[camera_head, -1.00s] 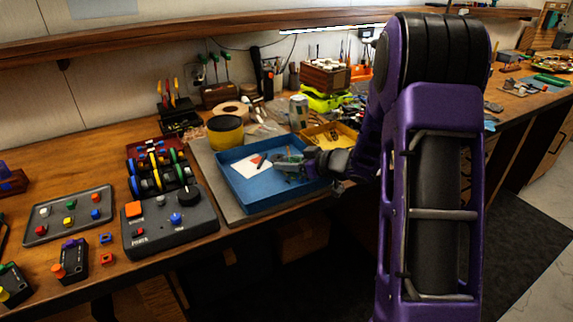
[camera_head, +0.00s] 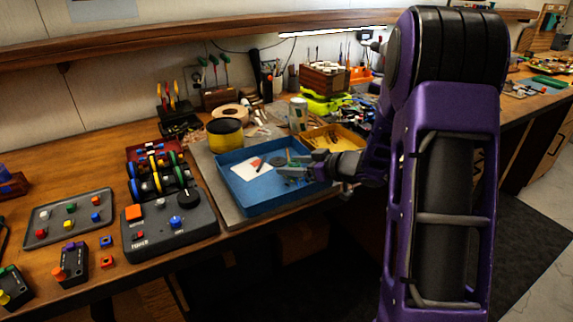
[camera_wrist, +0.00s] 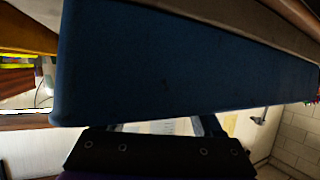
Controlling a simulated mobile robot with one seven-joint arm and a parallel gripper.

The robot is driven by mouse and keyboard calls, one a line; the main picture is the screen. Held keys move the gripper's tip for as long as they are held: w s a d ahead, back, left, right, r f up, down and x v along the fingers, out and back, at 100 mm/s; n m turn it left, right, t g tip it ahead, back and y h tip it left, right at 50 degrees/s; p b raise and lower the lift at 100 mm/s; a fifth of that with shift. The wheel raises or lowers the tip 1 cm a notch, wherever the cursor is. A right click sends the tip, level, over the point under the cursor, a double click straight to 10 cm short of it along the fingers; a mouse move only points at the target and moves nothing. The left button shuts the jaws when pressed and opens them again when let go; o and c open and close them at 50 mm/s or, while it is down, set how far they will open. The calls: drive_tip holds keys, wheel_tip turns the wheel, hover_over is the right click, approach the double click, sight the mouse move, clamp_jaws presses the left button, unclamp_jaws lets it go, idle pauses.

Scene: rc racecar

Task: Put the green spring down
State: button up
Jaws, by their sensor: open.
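The blue tray (camera_head: 229,187) lies on a grey mat, with a white card (camera_head: 249,169) bearing a red mark and a dark object inside. My gripper (camera_head: 288,169) reaches in over the tray's right side, jaws open. A small greenish patch shows at the fingers; I cannot tell whether it is the green spring or part of the gripper. In the wrist view the blue tray wall (camera_wrist: 180,62) fills most of the picture. My gripper (camera_wrist: 162,126) shows there at the bottom, fingers apart, with no spring visible between them.
A yellow tray (camera_head: 334,133) stands just behind the blue one. A yellow-banded jar (camera_head: 225,133) and a can (camera_head: 298,114) stand behind it too. A grey control box (camera_head: 170,222) sits to the left. The bench's front edge runs close to the tray.

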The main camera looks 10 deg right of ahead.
drive_tip(key=p+v, duration=0.1)
drive_tip(key=v, duration=0.8)
drive_tip(key=shift+s+d+r, duration=0.1)
